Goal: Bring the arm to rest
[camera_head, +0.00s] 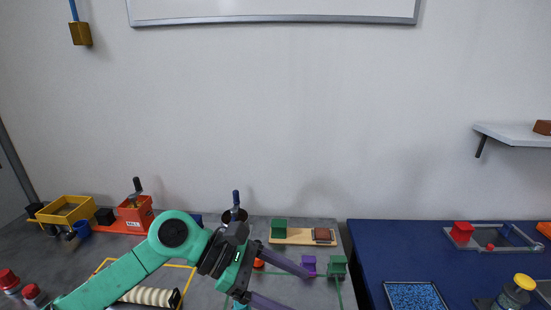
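My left arm, teal, comes in from the lower left and bends over the grey table (210,290). Its gripper (301,293) has two long purple fingers spread apart, pointing right. I see nothing held between them. The upper fingertip overlaps the view close to a small purple block (309,262); I cannot tell whether they touch. A green block (337,265) stands just right of it. The arm hides part of the table behind it. My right gripper is not in view.
An orange mill (135,215) and a yellow bin (66,210) stand at the back left. A wooden board (296,236) carries a green block and a brown piece. The blue table (385,250) on the right holds a blue-filled tray (414,296) and a yellow-capped item (524,282).

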